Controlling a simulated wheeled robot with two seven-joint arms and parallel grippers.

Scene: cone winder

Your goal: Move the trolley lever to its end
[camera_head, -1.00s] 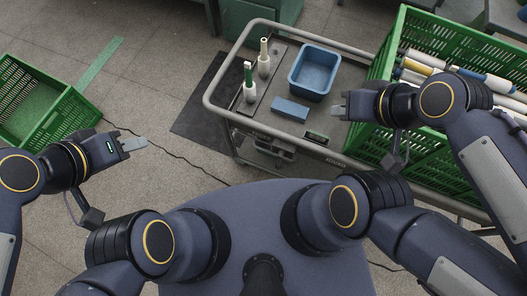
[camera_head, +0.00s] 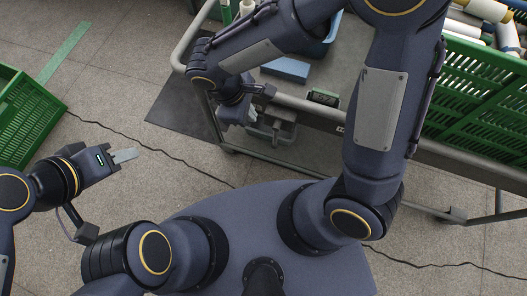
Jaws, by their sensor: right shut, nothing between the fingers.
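The grey trolley (camera_head: 177,54) stands at the top centre, its tubular frame partly behind my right arm. I cannot make out its lever; my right arm and gripper cover the trolley's near left corner. My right gripper (camera_head: 240,118) is shut and empty, just outside the front edge at that corner, left of a small grey box (camera_head: 283,114) below the edge. Whether it touches anything is unclear. My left gripper (camera_head: 125,155) is over the open floor at the left, away from the trolley and empty; its fingers are seen edge-on.
A blue block (camera_head: 287,69) lies on the trolley top beside a mostly hidden blue bin (camera_head: 318,48). A green crate (camera_head: 470,95) with yarn tubes stands at the right. Another green crate (camera_head: 30,115) is at the left.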

